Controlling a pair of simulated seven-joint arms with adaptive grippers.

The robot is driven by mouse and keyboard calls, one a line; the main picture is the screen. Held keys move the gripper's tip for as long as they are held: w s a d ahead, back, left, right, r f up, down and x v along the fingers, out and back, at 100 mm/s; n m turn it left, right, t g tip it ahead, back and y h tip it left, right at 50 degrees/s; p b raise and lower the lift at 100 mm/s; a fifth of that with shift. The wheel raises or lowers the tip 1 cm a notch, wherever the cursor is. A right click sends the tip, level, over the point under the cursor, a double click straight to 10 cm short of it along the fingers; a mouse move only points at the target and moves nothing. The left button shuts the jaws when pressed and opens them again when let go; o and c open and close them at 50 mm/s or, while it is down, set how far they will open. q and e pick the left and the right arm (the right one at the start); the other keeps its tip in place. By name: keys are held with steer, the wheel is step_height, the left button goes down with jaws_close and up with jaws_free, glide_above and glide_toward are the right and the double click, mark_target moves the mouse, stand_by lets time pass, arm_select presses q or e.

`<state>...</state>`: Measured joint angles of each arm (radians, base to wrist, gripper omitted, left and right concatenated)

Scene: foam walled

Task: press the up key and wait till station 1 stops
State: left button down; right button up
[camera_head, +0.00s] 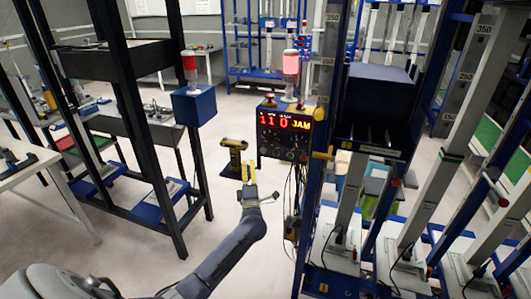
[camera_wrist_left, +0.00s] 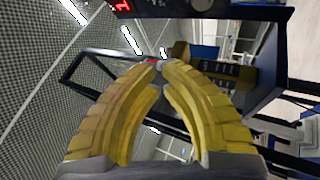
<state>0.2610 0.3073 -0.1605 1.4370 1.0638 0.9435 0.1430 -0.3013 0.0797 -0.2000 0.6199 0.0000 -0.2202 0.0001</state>
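A dark control box (camera_head: 285,133) stands right of centre in the head view. Its lit red and amber display (camera_head: 286,122) seems to read "110 JAM". Small keys (camera_head: 284,151) sit below the display, too small to read. A lit red lamp (camera_head: 291,64) stands above the box. My left gripper (camera_head: 248,164) is below and left of the box, apart from it. Its yellow fingers, also in the left wrist view (camera_wrist_left: 160,68), come together at the tips with nothing visible between them. Part of a red display (camera_wrist_left: 122,5) shows at that view's top edge. My right gripper is out of view.
A blue box (camera_head: 194,105) with another red lamp (camera_head: 189,62) is on a dark frame to the left. Blue uprights and cables crowd the right side. Open floor lies around my left forearm.

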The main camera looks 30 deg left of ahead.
arm_select(q)
steer(key=shift+s+a, duration=0.1)
stand_by(0.4)
steer(key=w+a, duration=0.1)
steer(key=w, duration=0.7)
steer(key=shift+w+a, duration=0.25)
steer(key=shift+w, duration=0.1)
steer(key=shift+w+a, duration=0.2)
steer(key=shift+w, duration=0.75)
stand_by(2.3)
steer(key=shift+s, duration=0.2)
stand_by(0.3)
steer(key=shift+s+d, duration=0.2)
steer(key=shift+s, duration=0.65)
steer(key=shift+s+d, duration=0.25)
steer(key=shift+s, duration=0.95)
steer(key=shift+s+d, duration=0.2)
steer(key=shift+s, duration=0.95)
